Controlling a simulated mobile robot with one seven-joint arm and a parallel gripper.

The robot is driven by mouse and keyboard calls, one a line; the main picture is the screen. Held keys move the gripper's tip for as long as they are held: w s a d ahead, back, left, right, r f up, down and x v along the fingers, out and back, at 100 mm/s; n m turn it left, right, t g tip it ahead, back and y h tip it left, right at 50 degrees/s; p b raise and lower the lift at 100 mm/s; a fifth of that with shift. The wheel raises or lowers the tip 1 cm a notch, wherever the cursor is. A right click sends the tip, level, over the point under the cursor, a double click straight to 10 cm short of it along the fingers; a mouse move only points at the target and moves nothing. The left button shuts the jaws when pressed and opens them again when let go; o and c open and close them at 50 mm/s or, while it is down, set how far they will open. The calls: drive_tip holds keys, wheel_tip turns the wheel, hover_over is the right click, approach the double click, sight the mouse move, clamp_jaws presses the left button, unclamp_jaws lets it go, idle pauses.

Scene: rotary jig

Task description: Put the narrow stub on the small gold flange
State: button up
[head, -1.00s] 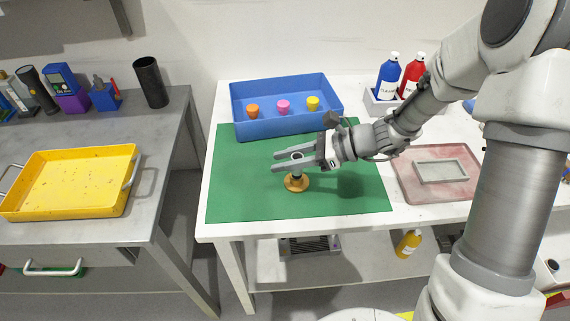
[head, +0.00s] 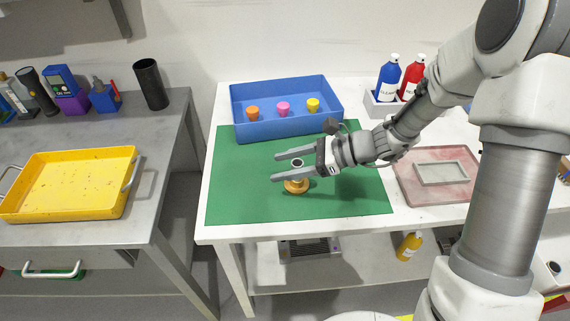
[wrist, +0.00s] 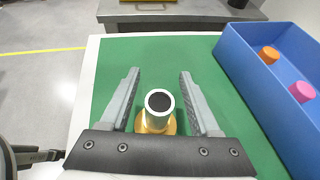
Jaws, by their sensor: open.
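The narrow stub is a short silver-grey tube with a dark bore (wrist: 159,104). It stands upright on the small gold flange (wrist: 145,128), with its foot hidden from the wrist camera by its own rim. In the head view the stub's top (head: 297,163) shows between my fingers, above the round gold flange (head: 296,187) on the green mat. My gripper (head: 275,167) is open, with one finger on each side of the stub. In the wrist view a gap shows between the stub and each finger of my gripper (wrist: 160,74).
A blue bin (head: 290,128) at the back of the green mat (head: 240,195) holds orange, pink and yellow pieces. A pinkish tray (head: 408,185) lies to the right. A yellow tray (head: 70,190) is on the left bench. The mat's left part is clear.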

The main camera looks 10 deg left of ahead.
drive_tip(key=p+v, duration=0.1)
drive_tip(key=v, duration=1.1)
drive_tip(key=shift+p, duration=0.35)
